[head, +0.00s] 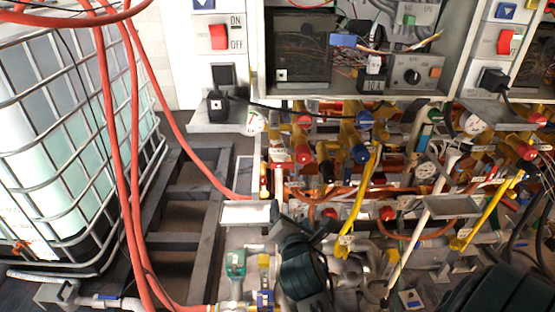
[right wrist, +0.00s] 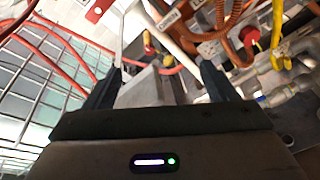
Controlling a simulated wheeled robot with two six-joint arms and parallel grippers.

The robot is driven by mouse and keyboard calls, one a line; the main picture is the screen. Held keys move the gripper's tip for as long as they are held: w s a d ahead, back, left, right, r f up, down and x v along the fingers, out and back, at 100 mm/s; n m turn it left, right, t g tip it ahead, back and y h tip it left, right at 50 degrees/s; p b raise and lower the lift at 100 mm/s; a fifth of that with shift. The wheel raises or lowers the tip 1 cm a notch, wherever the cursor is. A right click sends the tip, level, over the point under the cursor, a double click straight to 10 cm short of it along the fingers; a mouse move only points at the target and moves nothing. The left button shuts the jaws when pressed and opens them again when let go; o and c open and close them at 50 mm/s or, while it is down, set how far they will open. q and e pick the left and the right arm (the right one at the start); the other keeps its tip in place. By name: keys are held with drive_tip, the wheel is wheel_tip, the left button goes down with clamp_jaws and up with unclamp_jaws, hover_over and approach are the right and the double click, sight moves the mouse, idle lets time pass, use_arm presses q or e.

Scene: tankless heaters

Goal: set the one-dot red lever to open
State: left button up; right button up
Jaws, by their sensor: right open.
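My right gripper (head: 303,232) is low in the middle of the head view, in front of the pipework. In the right wrist view its two dark fingers (right wrist: 158,78) stand wide apart. A grey bracket shows between and beyond them, with no visible grip on it. A small yellow-and-red lever (right wrist: 148,44) is above that bracket; it appears in the head view (head: 264,182) just above a pale plate. Other red handles include one at centre (head: 303,154) and one lower right (head: 387,213). I cannot make out dot marks on any lever. My left gripper is not in view.
Red hoses (head: 127,150) hang at left before a caged white tank (head: 65,140). A pale plate (head: 248,213) juts out left of the gripper. Yellow bars (head: 362,190) and a white rod (head: 408,250) slant across the pipes to the right. An open electrical box (head: 303,55) is above.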

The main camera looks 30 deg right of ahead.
sight(283, 166)
drive_tip(key=w+r+n+t+h, duration=0.2)
drive_tip(key=w+r+n, duration=0.2)
drive_tip(key=r+n, duration=0.3)
drive_tip(key=p+x, duration=0.1)
drive_tip(key=x, duration=0.9)
drive_tip(key=shift+d+r, duration=0.1)
drive_tip(key=shift+c, duration=0.2)
drive_tip(key=c, duration=1.3)
drive_tip(key=shift+p, duration=0.35)
drive_tip(key=shift+c, duration=0.2)
